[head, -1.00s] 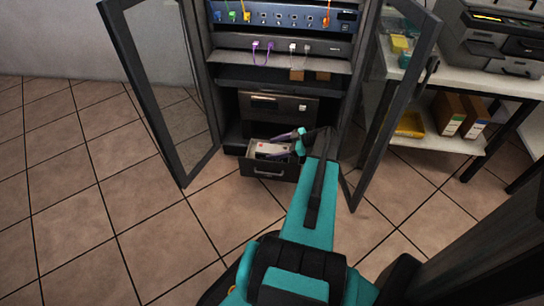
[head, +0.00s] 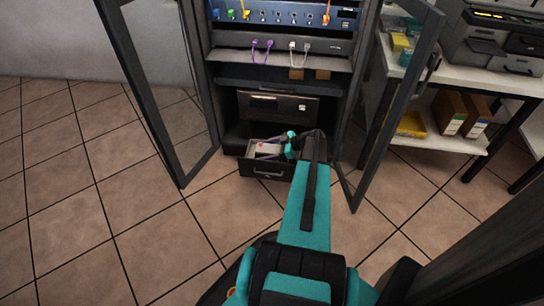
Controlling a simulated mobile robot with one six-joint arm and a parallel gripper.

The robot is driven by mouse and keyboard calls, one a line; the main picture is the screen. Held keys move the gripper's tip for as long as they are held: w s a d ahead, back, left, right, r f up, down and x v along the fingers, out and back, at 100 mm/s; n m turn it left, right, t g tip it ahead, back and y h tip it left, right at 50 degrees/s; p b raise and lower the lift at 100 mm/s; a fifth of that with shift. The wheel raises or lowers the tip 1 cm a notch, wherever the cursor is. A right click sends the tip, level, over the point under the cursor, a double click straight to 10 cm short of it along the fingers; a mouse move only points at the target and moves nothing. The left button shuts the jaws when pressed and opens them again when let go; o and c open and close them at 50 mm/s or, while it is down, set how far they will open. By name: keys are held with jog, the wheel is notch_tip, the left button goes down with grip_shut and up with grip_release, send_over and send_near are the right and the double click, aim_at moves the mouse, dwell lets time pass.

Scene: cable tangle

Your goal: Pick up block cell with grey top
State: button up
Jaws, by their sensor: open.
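A pale block with a greyish top and a small red mark (head: 264,147) lies in the pulled-out lower drawer (head: 266,172) of the cabinet; this looks like the block cell. My gripper (head: 262,148) is open, with its purple-grey fingers reaching left over the drawer from the teal wrist. The fingers appear on the near and far sides of the block. Whether they touch it cannot be told at this size. My gripper and wrist hide part of the drawer's right side.
The cabinet's glass doors stand open at left (head: 160,95) and right (head: 395,100), flanking my arm. A shut drawer (head: 278,106) sits above the open one. Purple and white cables (head: 262,48) hang higher up. A white shelf table (head: 455,80) stands at right. Floor at left is clear.

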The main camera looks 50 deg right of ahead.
grip_shut()
jog(key=shift+r, duration=0.1)
dwell(0.5)
jog(key=shift+r, duration=0.15)
notch_tip(320, 180, up, 9)
jog(key=p, duration=0.3)
jog(key=shift+r, duration=0.35)
